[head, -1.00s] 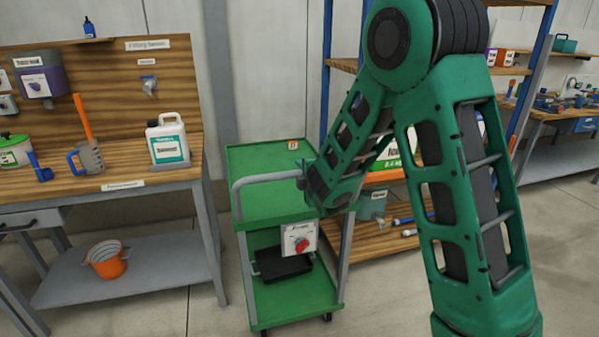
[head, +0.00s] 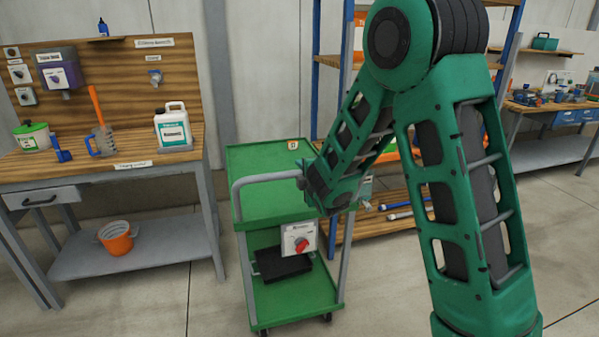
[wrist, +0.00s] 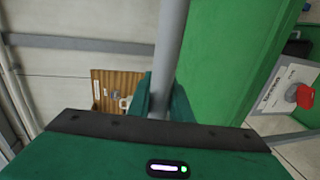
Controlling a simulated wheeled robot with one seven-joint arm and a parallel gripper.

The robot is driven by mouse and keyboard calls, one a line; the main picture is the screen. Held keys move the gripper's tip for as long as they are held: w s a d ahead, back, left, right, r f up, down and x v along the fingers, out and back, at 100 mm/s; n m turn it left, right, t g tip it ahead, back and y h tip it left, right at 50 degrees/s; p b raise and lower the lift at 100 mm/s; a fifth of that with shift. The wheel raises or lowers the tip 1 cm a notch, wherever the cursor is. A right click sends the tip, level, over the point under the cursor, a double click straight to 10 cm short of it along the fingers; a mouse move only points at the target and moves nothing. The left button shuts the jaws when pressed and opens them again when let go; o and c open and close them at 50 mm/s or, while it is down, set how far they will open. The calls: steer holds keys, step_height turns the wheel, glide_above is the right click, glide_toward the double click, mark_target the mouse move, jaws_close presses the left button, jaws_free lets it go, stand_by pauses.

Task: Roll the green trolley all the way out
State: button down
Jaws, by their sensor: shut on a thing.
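The green trolley (head: 262,203) stands on the floor in the middle of the head view, with two green decks and a grey tube handle (head: 262,180) along its near upper edge. My gripper (head: 303,178) is at the right part of this handle, its fingertips partly hidden. In the wrist view the handle tube (wrist: 172,45) runs between the green fingers of my gripper (wrist: 166,98), which are shut on it. The trolley's green deck (wrist: 225,60) shows to the right. A white box with a red knob (head: 299,240) is at the trolley's front, above a black tray (head: 283,266) on the lower deck.
A wooden workbench (head: 85,172) with a white jug (head: 173,127) and other items stands left of the trolley. An orange bucket (head: 116,238) sits on its lower shelf. A rack with blue posts (head: 505,60) stands behind at right. Bare floor (head: 150,300) shows in front.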

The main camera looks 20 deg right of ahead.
steer(key=shift+s+a+f, duration=0.1)
steer(key=shift+f, duration=0.15)
steer(key=c, duration=1.6)
jaws_free()
steer(key=shift+r, duration=0.1)
steer(key=s, duration=0.3)
steer(key=s+r, duration=0.1)
steer(key=s, duration=0.2)
steer(key=s+r, duration=0.1)
steer(key=s, duration=0.3)
steer(key=shift+s, duration=0.1)
